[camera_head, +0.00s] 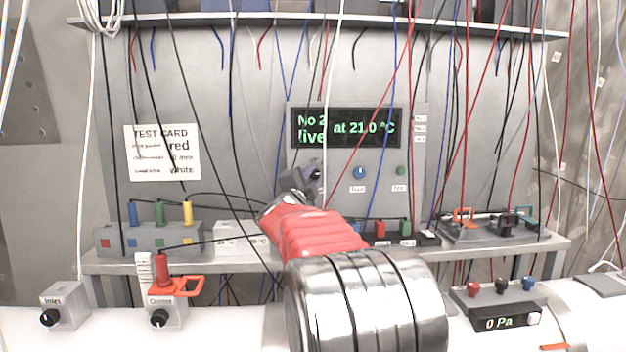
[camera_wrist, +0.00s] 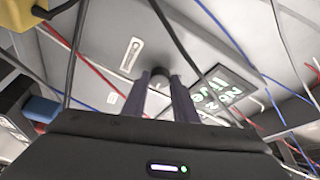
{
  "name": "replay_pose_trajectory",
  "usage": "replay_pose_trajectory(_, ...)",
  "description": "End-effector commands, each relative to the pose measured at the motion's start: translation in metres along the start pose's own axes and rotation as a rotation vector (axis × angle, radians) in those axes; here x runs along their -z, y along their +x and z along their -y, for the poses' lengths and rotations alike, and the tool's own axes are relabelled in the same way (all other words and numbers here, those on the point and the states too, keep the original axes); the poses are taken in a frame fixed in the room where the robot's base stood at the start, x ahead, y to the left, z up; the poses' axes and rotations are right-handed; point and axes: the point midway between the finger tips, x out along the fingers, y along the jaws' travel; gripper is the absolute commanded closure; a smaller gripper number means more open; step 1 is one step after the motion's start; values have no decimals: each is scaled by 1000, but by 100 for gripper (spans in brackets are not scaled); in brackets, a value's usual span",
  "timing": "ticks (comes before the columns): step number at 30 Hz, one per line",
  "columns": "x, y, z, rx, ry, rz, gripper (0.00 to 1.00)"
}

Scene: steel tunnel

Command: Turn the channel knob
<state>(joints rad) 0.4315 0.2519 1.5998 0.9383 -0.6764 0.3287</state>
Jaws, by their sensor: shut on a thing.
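The instrument panel has a dark display (camera_head: 346,128) with green text reading "No 2", "live" and "at 21.0 °C". Part of this display (camera_wrist: 222,92) also shows in the wrist view. My gripper (camera_head: 313,176) reaches up to the panel just below the display's left part. In the wrist view its two fingers are shut on a round grey knob (camera_wrist: 160,73), which appears to be the channel knob. The fingers and wrist hide most of this knob in the head view, so its pointer setting cannot be read. A blue knob (camera_head: 360,173) sits to its right.
A green button (camera_head: 401,171) is at the panel's right. Many wires hang in front of the wall. A test card (camera_head: 162,152) hangs left.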

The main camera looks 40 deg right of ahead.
Motion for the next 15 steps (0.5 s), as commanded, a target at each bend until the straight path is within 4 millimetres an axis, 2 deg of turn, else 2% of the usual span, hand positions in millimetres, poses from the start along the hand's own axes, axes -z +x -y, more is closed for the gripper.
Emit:
replay_pose_trajectory(1, 2, 1, -6, -10, 0, -5, 96)
replay_pose_trajectory(5, 2, 1, -7, -10, -1, -6, 96)
replay_pose_trajectory(6, 2, 1, -7, -10, -1, -6, 72)
replay_pose_trajectory(13, 2, 1, -4, -6, -1, -4, 56)
replay_pose_trajectory(15, 1, 1, -4, -5, -1, -3, 55)
